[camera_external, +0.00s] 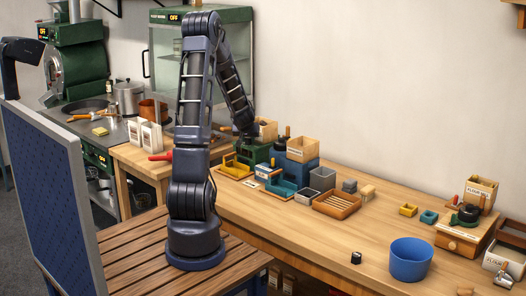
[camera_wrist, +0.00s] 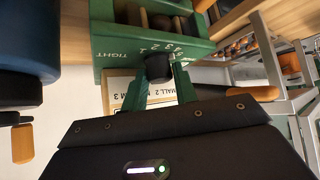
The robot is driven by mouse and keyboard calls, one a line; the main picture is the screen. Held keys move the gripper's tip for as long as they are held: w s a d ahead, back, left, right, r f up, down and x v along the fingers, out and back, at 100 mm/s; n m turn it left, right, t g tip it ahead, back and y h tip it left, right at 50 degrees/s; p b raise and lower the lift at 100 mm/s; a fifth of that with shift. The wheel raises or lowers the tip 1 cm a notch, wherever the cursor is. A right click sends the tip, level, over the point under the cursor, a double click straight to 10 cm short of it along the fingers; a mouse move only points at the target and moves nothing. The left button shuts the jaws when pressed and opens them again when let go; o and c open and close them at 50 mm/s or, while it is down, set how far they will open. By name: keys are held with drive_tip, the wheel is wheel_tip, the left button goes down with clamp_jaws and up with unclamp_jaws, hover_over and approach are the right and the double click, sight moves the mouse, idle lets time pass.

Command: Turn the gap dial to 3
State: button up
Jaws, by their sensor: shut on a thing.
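The gap dial is a small black knob (camera_wrist: 158,68) on the front of a green machine (camera_wrist: 112,47), under an arc of white numerals with the word TIGHT at the left. My gripper (camera_wrist: 160,74) has its two green fingers on either side of the knob, shut on it. The number the dial points to cannot be read. In the external view my gripper (camera_external: 246,143) is at the green machine (camera_external: 257,154) at the back of the wooden table; the dial is hidden there.
A card with printed sizes (camera_wrist: 118,84) lies below the dial. In the external view a yellow tray (camera_external: 235,167), a teal tray (camera_external: 281,188) and a blue machine (camera_external: 298,170) stand close by. A blue bucket (camera_external: 410,260) is at the front right. The table's middle is mostly clear.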

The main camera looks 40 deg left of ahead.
drive_tip(key=shift+n+g+y, duration=0.4)
drive_tip(key=shift+n+y, duration=0.1)
drive_tip(key=shift+n, duration=0.3)
idle(0.4)
drive_tip(key=o, duration=1)
drive_tip(key=shift+c, duration=0.2)
drive_tip(key=shift+d, duration=0.1)
drive_tip(key=shift+s+a+m+t+h, duration=0.15)
drive_tip(key=shift+m+t+h, duration=0.4)
drive_tip(key=shift+m+h, duration=0.7)
drive_tip(key=shift+w+a+m+t+h, duration=0.15)
drive_tip(key=shift+m+t+h, duration=0.5)
drive_tip(key=shift+m, duration=1.1)
drive_tip(key=v, duration=1.1)
drive_tip(key=shift+a, duration=0.15)
